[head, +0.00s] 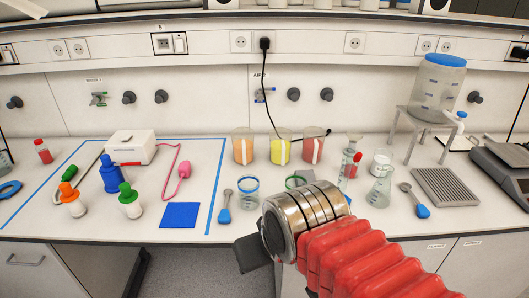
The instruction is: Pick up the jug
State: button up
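Three clear jug-like vessels stand in a row at the back middle of the bench: one with orange liquid (243,147), one with yellow liquid (280,147) and one with red liquid (313,146). I cannot tell which one is the jug. Each has a pale upright strip, perhaps a handle. My gripper (253,253) is in front of the bench's front edge, nearer to me and below the vessels, apart from them. Only a dark part of it shows beyond the metal wrist, so its opening is hidden.
A large blue-lidded container (437,85) stands on a rack at the back right. Small glassware, including a blue-rimmed beaker (247,193) and a conical flask (381,187), stands in front. A white box (130,147) and dropper bottles are left. A black cable (267,80) hangs behind the vessels.

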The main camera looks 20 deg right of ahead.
aim_at(280, 138)
jog(key=u, duration=1.5)
jog(key=k, duration=0.7)
jog(key=z, duration=0.55)
jog(key=i, duration=1)
jog(key=z, duration=0.1)
